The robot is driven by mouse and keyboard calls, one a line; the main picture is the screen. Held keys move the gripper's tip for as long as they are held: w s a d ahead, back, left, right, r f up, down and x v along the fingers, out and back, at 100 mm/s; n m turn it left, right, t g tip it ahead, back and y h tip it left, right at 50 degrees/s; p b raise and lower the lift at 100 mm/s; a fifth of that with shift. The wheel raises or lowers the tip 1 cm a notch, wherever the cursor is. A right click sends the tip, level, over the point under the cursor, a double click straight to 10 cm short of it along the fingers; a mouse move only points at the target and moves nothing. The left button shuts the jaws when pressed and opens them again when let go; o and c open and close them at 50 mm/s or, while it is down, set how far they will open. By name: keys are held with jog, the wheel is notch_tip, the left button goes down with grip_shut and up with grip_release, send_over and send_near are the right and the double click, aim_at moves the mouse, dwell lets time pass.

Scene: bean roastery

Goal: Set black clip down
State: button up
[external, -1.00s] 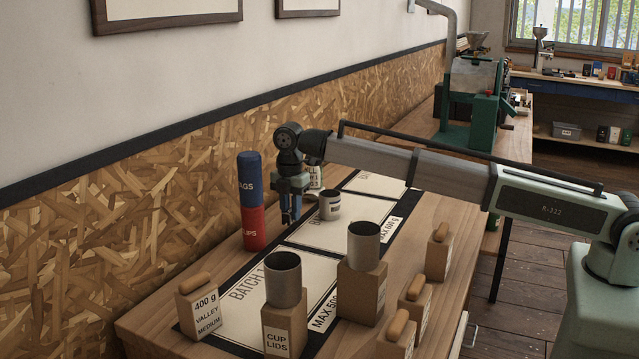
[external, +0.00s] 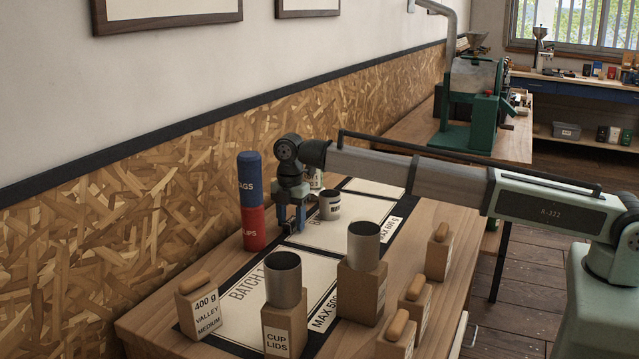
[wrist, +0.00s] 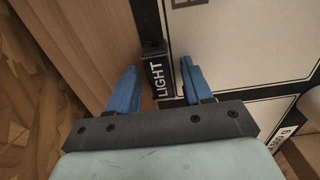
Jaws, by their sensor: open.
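The black clip (wrist: 157,78), marked LIGHT in white, shows in the wrist view between my two blue fingers, at the edge of the black-bordered board. My gripper (wrist: 158,90) is open, with a finger on each side of the clip and a visible gap, at least on the left. In the external view my gripper (external: 290,222) points down low over the table's far side, beside the blue and red cylinder. The clip is not clear there, as the fingers cover that spot.
The blue and red cylinder (external: 250,205) stands close left of my gripper. Wooden blocks with metal cups (external: 284,275) (external: 363,245) stand nearer the camera. Several other wooden blocks line the table's front.

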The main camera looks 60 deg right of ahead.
aim_at(291, 220)
notch_tip(291, 220, up, 12)
jog(key=shift+r, duration=0.15)
dwell(0.6)
